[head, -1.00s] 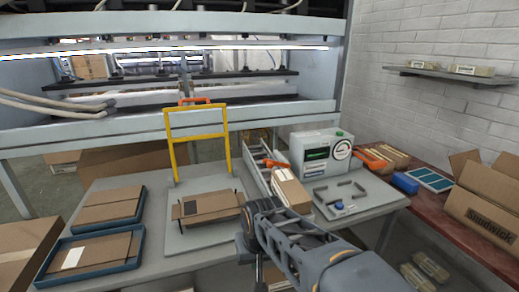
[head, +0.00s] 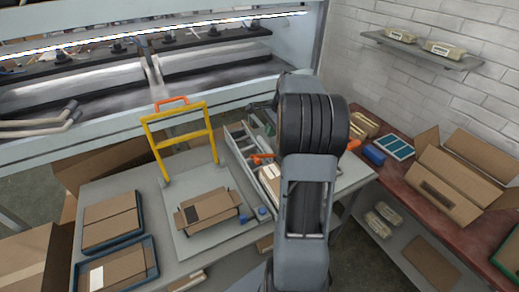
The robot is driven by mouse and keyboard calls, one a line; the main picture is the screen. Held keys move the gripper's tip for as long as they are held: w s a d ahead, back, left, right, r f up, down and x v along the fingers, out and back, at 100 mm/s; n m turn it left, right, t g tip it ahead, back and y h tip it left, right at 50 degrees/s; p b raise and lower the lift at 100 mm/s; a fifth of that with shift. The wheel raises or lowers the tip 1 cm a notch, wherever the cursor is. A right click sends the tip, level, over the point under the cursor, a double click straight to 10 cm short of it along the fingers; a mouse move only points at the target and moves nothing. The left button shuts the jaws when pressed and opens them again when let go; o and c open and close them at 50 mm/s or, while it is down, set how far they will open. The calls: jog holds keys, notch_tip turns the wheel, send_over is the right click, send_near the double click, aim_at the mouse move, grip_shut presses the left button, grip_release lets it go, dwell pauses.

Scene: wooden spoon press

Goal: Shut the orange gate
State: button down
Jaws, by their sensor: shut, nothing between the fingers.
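The orange gate (head: 149,136) is a yellow-orange frame with a crossbar and a red-orange handle (head: 171,101) on top. It stands raised, tilted slightly back, at the far edge of a grey base plate (head: 190,240). A brown cardboard piece (head: 222,203) with a dark patch lies on the plate in front of the gate's feet. My arm rises through the picture right of the gate, clear of it. I cannot make out my gripper's fingers; the arm's links hide that area.
Two blue trays with cardboard (head: 112,218) (head: 119,268) lie left of the plate. A long grey bin (head: 238,153) stands right of the gate. The large press (head: 100,142) is behind. A red bench (head: 410,185) with an open carton (head: 455,180) is at right.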

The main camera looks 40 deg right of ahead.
jog(key=p, duration=0.2)
send_near(261, 155)
jog(key=a+f, duration=0.2)
jog(key=f, duration=0.1)
jog(key=s+a+f, duration=0.1)
jog(key=a+f, duration=0.1)
jog(key=f, duration=0.1)
jog(key=shift+s+a, duration=0.2)
jog(key=shift+a, duration=0.05)
